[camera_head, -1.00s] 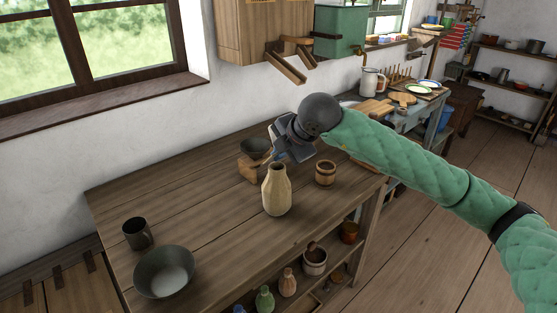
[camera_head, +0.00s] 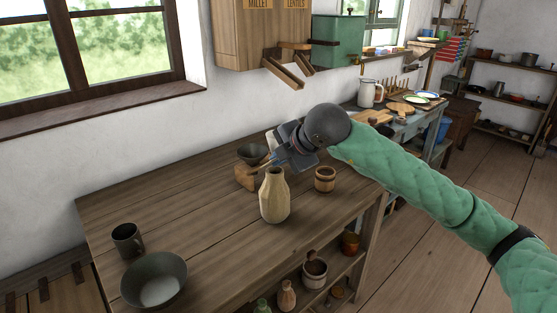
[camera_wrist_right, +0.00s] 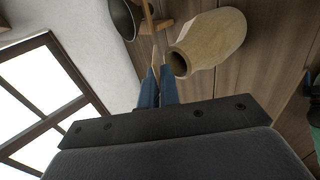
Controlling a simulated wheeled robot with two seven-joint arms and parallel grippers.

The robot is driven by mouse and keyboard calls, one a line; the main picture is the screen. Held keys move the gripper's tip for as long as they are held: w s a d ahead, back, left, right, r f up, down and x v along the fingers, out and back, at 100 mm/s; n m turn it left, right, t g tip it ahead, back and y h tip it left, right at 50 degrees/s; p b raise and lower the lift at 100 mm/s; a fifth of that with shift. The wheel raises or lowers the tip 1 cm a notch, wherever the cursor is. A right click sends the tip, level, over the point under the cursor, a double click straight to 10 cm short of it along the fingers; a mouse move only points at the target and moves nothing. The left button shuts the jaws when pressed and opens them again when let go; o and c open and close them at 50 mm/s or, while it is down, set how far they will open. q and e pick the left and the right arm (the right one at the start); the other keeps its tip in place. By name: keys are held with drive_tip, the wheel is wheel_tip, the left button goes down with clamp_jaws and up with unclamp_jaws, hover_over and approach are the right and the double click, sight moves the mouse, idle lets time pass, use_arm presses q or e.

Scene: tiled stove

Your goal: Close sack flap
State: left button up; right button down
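No sack or flap can be made out clearly in either view. A cream, bottle-shaped vessel (camera_head: 275,197) with an open neck stands upright on the wooden table; in the right wrist view the vessel (camera_wrist_right: 210,42) is at upper right, its mouth towards my fingers. My right gripper (camera_head: 264,166) is just behind the vessel's neck, near a funnel on a wooden stand. Its blue fingers (camera_wrist_right: 158,78) are close together in the wrist view, with a thin pale line near their tips; whether they hold anything is unclear. My left gripper is out of view.
A dark funnel (camera_head: 251,154) on its stand (camera_head: 244,178) is left of the gripper. A small wooden barrel cup (camera_head: 325,179) is to the right. A mug (camera_head: 127,240) and bowl (camera_head: 154,281) stand at front left. The table (camera_head: 205,215) is bare between them.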

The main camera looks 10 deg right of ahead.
drive_tip(key=shift+f, duration=0.1)
drive_tip(key=c, duration=1.6)
unclamp_jaws()
drive_tip(key=v, duration=0.7)
drive_tip(key=shift+s+d+r+b, duration=0.15)
drive_tip(key=shift+s+r+b, duration=0.1)
drive_tip(key=shift+r+b, duration=0.1)
drive_tip(key=shift+o, duration=0.3)
